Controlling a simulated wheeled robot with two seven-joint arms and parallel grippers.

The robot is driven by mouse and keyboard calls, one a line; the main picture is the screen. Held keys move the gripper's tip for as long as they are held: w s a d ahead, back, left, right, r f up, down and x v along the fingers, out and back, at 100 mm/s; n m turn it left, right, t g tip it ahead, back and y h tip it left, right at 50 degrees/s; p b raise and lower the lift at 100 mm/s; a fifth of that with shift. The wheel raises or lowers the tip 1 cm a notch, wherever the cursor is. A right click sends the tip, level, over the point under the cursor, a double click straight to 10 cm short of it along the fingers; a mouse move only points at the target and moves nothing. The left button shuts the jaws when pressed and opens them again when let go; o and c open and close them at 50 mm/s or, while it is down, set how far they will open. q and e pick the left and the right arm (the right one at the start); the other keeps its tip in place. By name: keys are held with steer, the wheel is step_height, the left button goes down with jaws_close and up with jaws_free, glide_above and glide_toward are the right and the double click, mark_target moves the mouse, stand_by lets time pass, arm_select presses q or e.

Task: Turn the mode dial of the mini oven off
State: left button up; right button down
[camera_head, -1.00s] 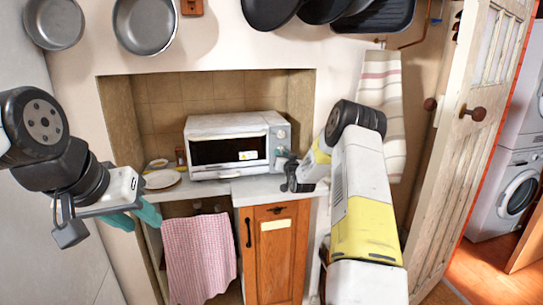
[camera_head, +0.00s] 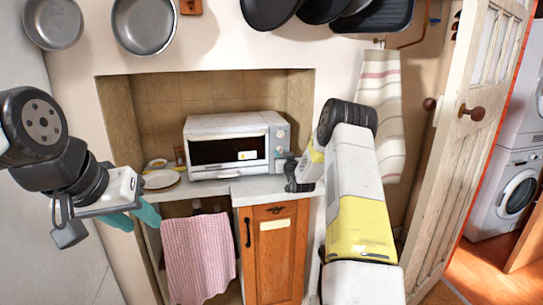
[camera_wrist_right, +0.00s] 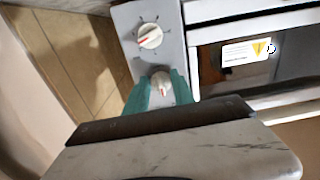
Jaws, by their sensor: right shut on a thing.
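The white mini oven (camera_head: 226,128) stands on the counter in the alcove, its door shut. Its control panel is on the right side of its front, with an upper dial (camera_head: 281,133) in plain view. In the right wrist view, one dial (camera_wrist_right: 150,36) with a red pointer line is free. A second dial (camera_wrist_right: 161,80), also with a reddish line, sits between the teal fingers of my right gripper (camera_wrist_right: 162,90), which is shut on it. I cannot tell which is the mode dial. My left gripper (camera_head: 136,219) is open and empty, at the left, away from the oven.
A plate (camera_head: 160,180) lies on the counter left of the oven. A pink checked towel (camera_head: 199,255) hangs below, beside a wooden cupboard (camera_head: 274,255). Pans (camera_head: 145,25) hang above. A striped cloth (camera_head: 380,110) and an open door (camera_head: 460,150) are at the right.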

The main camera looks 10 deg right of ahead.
steer(key=c, duration=1.1)
jaws_free()
steer(key=s, duration=0.8)
steer(key=shift+d+f, duration=0.1)
steer(key=shift+d, duration=0.05)
steer(key=s+a+r+g, duration=0.3)
steer(key=s+r, duration=0.4)
steer(key=s+a+r+g, duration=0.2)
steer(key=s+a+r, duration=0.1)
steer(key=s+r, duration=0.5)
steer(key=s+a+g, duration=0.1)
steer(key=s+g, duration=0.1)
steer(key=s, duration=0.8)
steer(key=s+a+g+y, duration=0.1)
steer(key=s+a+g, duration=0.1)
steer(key=s, duration=0.9)
steer(key=s+a+f+g, duration=0.1)
steer(key=s+a+g, duration=0.1)
steer(key=s, duration=0.9)
steer(key=shift+s+a+g+y, duration=0.15)
steer(key=shift+a+g+y, duration=0.15)
steer(key=shift+g, duration=0.1)
